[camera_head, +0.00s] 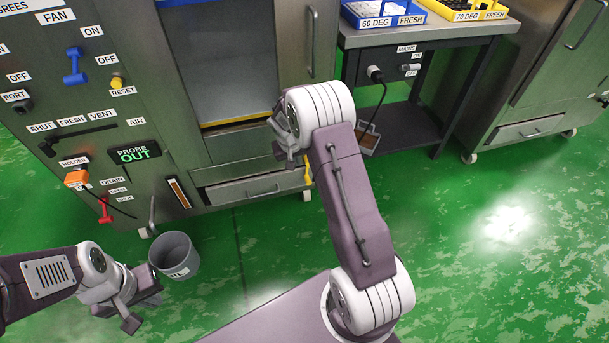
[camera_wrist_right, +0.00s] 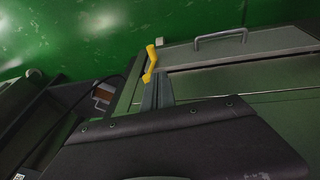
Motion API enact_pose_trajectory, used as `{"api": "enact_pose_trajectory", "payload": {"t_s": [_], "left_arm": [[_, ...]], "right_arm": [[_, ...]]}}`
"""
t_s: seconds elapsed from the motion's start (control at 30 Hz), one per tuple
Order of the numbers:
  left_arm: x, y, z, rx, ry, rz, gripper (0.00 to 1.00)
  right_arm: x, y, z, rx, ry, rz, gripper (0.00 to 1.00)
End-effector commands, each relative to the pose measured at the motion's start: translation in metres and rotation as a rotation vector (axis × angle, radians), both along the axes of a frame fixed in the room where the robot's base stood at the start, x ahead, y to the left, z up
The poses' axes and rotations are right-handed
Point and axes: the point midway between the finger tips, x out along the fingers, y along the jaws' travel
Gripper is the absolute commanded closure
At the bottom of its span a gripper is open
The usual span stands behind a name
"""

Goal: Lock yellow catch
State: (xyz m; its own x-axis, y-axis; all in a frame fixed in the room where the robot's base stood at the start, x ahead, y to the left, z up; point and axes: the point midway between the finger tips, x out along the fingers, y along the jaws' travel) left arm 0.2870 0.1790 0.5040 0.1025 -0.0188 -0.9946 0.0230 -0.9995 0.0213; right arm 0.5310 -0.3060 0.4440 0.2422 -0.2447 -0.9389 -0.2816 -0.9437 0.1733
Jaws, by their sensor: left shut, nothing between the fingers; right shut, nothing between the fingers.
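The yellow catch (camera_head: 308,172) shows as a small strip at the right edge of the steel cabinet, just below my right gripper (camera_head: 296,158). In the right wrist view the catch (camera_wrist_right: 150,63) is a bent yellow handle. The shut, empty fingers of my right gripper (camera_wrist_right: 158,84) point at its lower end; I cannot tell if they touch it. My right wrist hides part of the cabinet around the catch in the head view. My left gripper (camera_head: 136,311) is shut and empty, low at the left beside the grey bucket.
The grey bucket (camera_head: 176,256) stands on the green floor. A dark bench (camera_head: 425,33) with blue and yellow trays stands at right. The floor at right is clear.

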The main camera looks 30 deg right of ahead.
Motion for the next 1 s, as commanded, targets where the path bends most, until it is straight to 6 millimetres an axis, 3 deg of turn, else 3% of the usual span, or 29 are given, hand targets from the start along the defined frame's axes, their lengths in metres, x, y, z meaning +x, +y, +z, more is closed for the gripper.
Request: {"api": "enact_pose_trajectory", "payload": {"t_s": [0.6,0.8,1.0], "left_arm": [[0.0,0.0,-0.075,0.0,0.0,0.0,1.0],[0.0,0.0,-0.085,0.0,0.0,0.0,1.0],[0.0,0.0,-0.085,0.0,0.0,0.0,1.0]], "right_arm": [[0.021,-0.033,-0.115,0.001,0.001,-0.002,1.0],[0.019,-0.042,-0.128,0.001,0.001,-0.001,1.0],[0.019,-0.044,-0.128,0.0,0.001,0.0,1.0]]}}
